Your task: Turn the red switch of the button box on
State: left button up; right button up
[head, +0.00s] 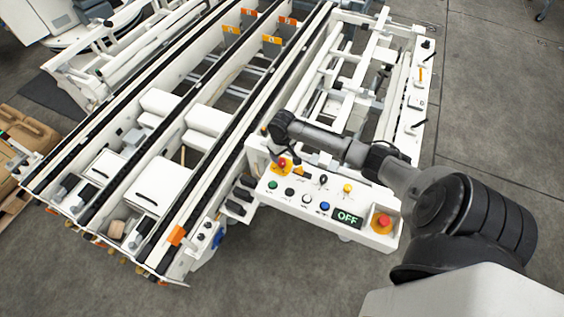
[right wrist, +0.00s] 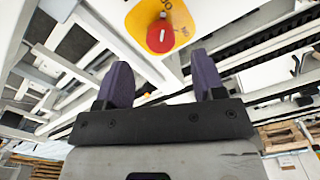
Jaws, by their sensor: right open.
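The white button box (head: 330,208) stands at the end of the conveyor frame. Its red switch (head: 282,163) sits on a yellow plate at the box's left end. In the right wrist view the red switch (right wrist: 160,37) is a round knob with a white mark, at the top of the picture. A small display (head: 347,217) on the box reads OFF in green. My right gripper (right wrist: 163,78) is open and empty; its two dark fingers point toward the switch, apart from it. In the head view my right arm reaches over the box from the right. My left gripper is not in view.
A red mushroom button (head: 382,221) on yellow sits at the box's right end. Between are several small buttons, including a green one (head: 272,184) and a blue one (head: 324,206). Long conveyor rails (head: 165,135) run to the left. Grey floor (head: 290,270) in front is clear.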

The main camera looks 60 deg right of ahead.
aim_at(282, 162)
notch_tip(282, 162, down, 5)
jog(key=shift+f+b, duration=0.1)
jog(key=shift+b, duration=0.35)
jog(key=shift+f, duration=0.25)
